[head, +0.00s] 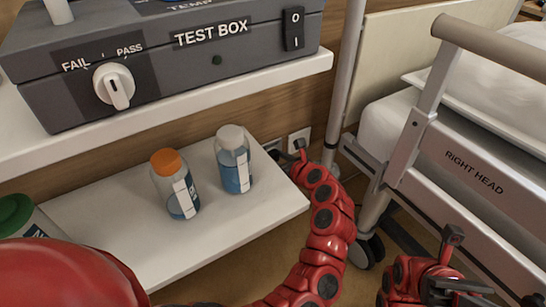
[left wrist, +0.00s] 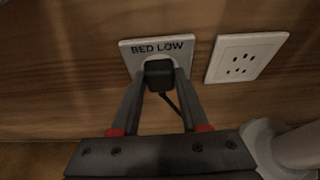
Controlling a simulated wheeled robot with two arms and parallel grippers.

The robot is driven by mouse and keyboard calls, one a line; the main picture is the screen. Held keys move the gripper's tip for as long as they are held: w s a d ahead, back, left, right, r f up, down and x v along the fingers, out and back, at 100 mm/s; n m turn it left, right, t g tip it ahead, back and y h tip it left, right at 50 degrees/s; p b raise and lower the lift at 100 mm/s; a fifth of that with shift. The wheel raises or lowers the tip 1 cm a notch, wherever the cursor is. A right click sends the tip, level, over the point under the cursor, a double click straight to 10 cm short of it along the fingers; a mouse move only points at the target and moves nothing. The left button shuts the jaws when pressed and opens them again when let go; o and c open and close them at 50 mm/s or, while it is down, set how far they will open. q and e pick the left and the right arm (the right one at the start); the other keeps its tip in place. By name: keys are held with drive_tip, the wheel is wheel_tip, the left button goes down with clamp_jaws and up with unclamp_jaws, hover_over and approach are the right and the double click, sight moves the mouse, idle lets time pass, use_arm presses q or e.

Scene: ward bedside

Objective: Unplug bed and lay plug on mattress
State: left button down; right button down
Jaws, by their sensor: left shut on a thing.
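The black bed plug (left wrist: 159,75) sits in the wall socket labelled BED LOW (left wrist: 130,56) in the left wrist view. Its dark cord (left wrist: 173,103) runs down between my fingers. My left gripper (left wrist: 160,88) is shut on the plug, one finger on each side. In the head view my left gripper (head: 299,152) reaches the wall behind the lower shelf's right end; the plug is hard to make out there. The white mattress (head: 385,122) lies on the bed at the right, behind the rail. My right gripper (head: 452,262) is at the lower right; its jaw opening is unclear.
A second, empty outlet (left wrist: 246,58) is beside the socket. A lower shelf (head: 110,225) holds an orange-capped bottle (head: 175,183) and a white-capped bottle (head: 234,160). The grey test box (head: 230,75) stands above.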

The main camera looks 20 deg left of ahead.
use_arm(q)
drive_tip(key=shift+d, duration=0.1)
idle(0.3)
drive_tip(key=shift+s+d, duration=0.95)
drive_tip(key=shift+d, duration=0.2)
drive_tip(key=shift+s+d, duration=0.9)
drive_tip(key=shift+d, duration=0.25)
